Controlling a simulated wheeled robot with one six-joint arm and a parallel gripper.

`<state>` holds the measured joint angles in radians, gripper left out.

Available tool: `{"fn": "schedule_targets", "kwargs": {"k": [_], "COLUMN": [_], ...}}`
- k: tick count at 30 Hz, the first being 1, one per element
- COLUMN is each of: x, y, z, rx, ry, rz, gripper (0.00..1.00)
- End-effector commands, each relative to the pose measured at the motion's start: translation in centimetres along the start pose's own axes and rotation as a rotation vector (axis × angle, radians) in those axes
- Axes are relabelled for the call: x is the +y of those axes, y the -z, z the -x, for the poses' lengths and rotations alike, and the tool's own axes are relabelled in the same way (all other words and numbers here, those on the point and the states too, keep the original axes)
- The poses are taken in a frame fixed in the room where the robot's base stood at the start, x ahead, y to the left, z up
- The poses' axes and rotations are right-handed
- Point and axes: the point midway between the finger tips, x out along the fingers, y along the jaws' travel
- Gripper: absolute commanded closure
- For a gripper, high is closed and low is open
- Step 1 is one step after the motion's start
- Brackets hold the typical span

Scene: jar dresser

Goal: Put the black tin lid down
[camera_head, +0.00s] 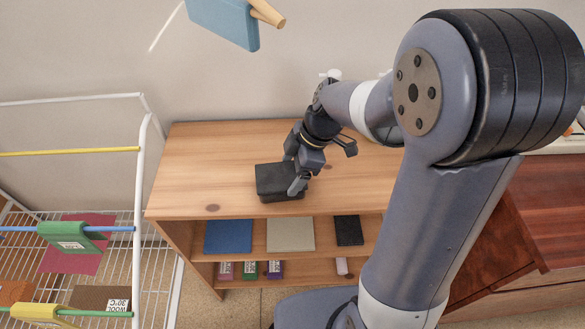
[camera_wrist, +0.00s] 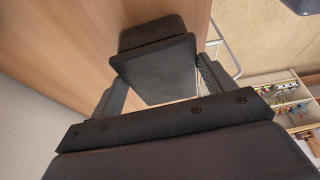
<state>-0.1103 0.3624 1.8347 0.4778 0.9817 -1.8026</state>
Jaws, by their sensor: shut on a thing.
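The black tin lid (camera_head: 272,177) shows as a dark boxy shape above the front part of the wooden dresser top (camera_head: 205,165). In the wrist view the lid (camera_wrist: 157,70) fills the space between the two fingers. Its further dark face (camera_wrist: 150,32) lies beyond a ridge, and I cannot tell whether that is lid or tin. My gripper (camera_head: 297,181) is shut on the lid and tilted; it also shows in the wrist view (camera_wrist: 163,88). Whether the lid touches the wood is hidden.
Shelves below hold a blue item (camera_head: 228,236), a beige one (camera_head: 290,234) and a black one (camera_head: 348,230). A white wire rack (camera_head: 141,220) stands at left. A blue board (camera_head: 225,20) hangs above. The dresser top left of the lid is clear.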

Motion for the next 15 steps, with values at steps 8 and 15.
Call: {"fn": "schedule_targets", "kwargs": {"k": [8, 15], "x": [0.01, 0.0], "y": [-0.16, -0.16], "z": [-0.37, -0.38], "rx": [0.0, 0.0], "ry": [0.0, 0.0], "rz": [0.0, 0.0], "gripper": [0.16, 0.01]}}
